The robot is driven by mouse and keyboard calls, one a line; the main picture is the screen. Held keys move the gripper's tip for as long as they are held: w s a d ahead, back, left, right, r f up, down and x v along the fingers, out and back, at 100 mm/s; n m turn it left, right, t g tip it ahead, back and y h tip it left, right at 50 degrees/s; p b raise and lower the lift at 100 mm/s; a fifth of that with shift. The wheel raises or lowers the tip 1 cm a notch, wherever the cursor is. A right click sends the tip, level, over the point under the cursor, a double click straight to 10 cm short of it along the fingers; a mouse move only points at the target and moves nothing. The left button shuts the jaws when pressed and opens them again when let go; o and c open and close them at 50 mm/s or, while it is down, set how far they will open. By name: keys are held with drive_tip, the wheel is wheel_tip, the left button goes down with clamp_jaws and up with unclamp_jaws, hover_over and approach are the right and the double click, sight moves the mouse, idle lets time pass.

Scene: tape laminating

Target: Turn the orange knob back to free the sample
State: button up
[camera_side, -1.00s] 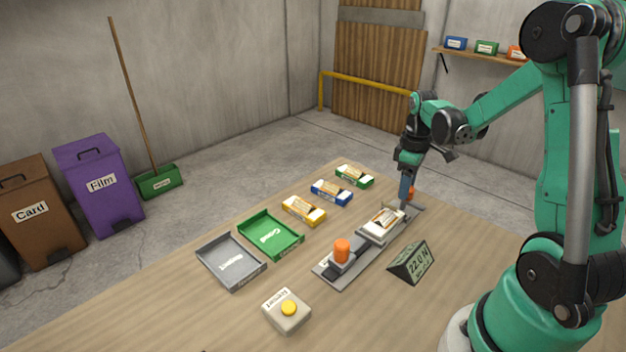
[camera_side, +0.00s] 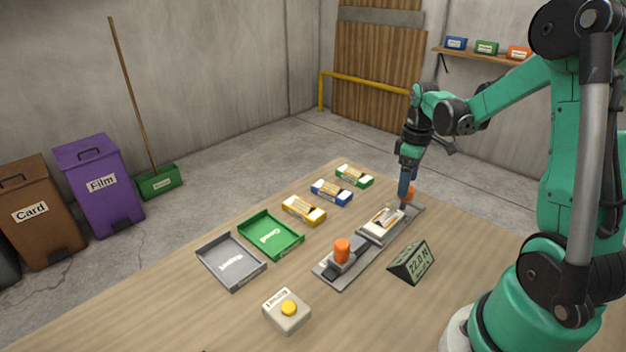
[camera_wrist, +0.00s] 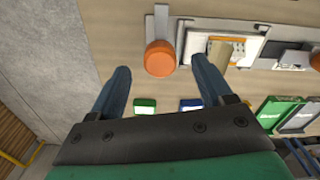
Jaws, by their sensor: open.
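My gripper (camera_side: 405,198) points down at the far end of the grey clamp fixture (camera_side: 337,281). Its fingers are spread apart. In the wrist view my gripper (camera_wrist: 161,65) has one fingertip on each side of a round orange knob (camera_wrist: 160,58), with gaps showing on both sides. This far knob (camera_side: 410,190) is partly hidden behind the fingers in the side view. The sample (camera_side: 379,227), white with a tan strip on top, lies on the fixture beside it; it also shows in the wrist view (camera_wrist: 236,62). A second orange knob (camera_side: 342,250) stands at the near end.
A display block (camera_side: 411,263) stands right of the fixture. A box with a yellow button (camera_side: 288,308) is at the front. A green tray (camera_side: 271,252) and grey tray (camera_side: 231,284) lie left. Yellow (camera_side: 304,210), blue (camera_side: 331,192) and green (camera_side: 354,175) boxes line the back.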

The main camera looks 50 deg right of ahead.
drive_tip(key=shift+r, duration=2.1)
drive_tip(key=shift+w+a+r, duration=0.1)
drive_tip(key=shift+a, duration=0.2)
drive_tip(key=a+r+m+t, duration=0.2)
drive_tip(key=a+t, duration=0.5)
drive_tip(key=a, duration=1.3)
drive_tip(key=shift+r, duration=0.7)
